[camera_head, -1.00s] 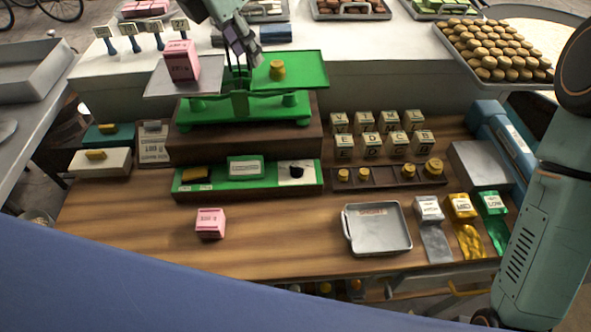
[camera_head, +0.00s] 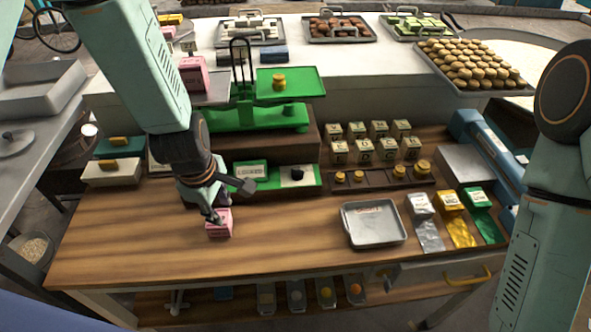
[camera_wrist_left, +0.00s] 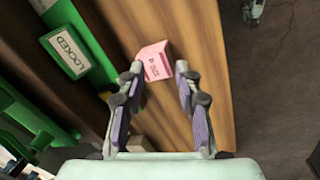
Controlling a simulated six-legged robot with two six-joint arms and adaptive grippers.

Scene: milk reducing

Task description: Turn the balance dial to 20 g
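The dial (camera_head: 297,174) is a black knob on a white plate at the right end of the green panel (camera_head: 271,185), below the balance; its setting is too small to read. The green balance (camera_head: 250,118) carries a pink box (camera_head: 192,75) on its left pan and a brass weight (camera_head: 279,82) on its right pan. My left gripper (camera_head: 217,212) is at another pink box (camera_head: 219,229) on the wooden table, left of the dial. In the left wrist view its fingers (camera_wrist_left: 158,70) are apart, with the pink box (camera_wrist_left: 154,60) just beyond the tips. My right gripper is out of view.
A sign reading LOCKED (camera_head: 251,171) stands on the panel. A metal tray (camera_head: 374,240) lies on the table to the right. Lettered blocks (camera_head: 374,141) and small brass weights (camera_head: 382,174) stand behind it. The table's front left is clear.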

